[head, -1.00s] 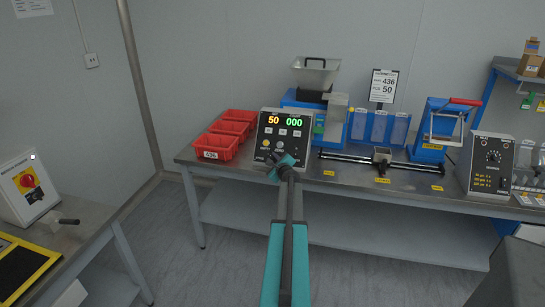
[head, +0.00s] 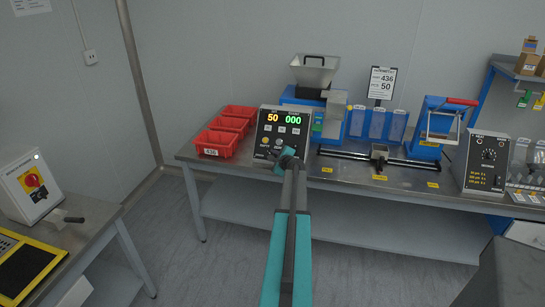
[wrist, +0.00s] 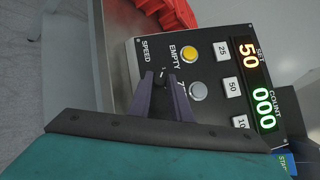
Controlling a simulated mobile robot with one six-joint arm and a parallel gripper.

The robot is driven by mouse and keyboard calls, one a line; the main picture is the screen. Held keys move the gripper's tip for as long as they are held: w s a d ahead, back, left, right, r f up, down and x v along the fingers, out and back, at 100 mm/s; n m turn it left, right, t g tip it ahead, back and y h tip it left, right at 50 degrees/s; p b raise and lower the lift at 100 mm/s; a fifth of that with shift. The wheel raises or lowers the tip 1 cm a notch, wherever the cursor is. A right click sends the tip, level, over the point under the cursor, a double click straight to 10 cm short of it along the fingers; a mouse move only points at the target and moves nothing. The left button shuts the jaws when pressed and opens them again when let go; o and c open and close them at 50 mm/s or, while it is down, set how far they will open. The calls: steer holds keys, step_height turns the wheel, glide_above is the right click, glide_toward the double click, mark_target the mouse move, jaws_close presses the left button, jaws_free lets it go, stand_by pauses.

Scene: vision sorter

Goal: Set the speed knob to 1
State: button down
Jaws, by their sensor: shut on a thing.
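The black control panel (head: 284,128) stands at the front of the bench, with a lit display of SET 50 and COUNT 000. In the wrist view the panel (wrist: 210,85) appears turned on its side. The small black speed knob (wrist: 160,79) sits beside the word SPEED, with a light mark on it. My gripper (wrist: 162,84) is shut on the knob, its two fingers on either side. The knob's setting is too small to read. In the head view my gripper (head: 286,157) covers the knob at the panel's lower part.
Red bins (head: 217,142) stand left of the panel. A blue feeder with a grey hopper (head: 315,72) is behind it. A rail with a small cup (head: 379,153) lies to the right. Yellow EMPTY (wrist: 190,53) and grey (wrist: 197,91) buttons are close to my fingers.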

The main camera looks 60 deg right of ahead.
steer(key=shift+s+d+f, duration=0.1)
steer(key=shift+s+d, duration=0.05)
steer(key=shift+s, duration=0.15)
steer(key=c, duration=1.6)
jaws_free()
steer(key=shift+c, duration=0.2)
steer(key=shift+w, duration=0.15)
steer(key=shift+a, duration=0.2)
steer(key=b+v, duration=0.2)
steer(key=v, duration=1.1)
steer(key=shift+s+a+b, duration=0.2)
steer(key=shift+s+b, duration=0.1)
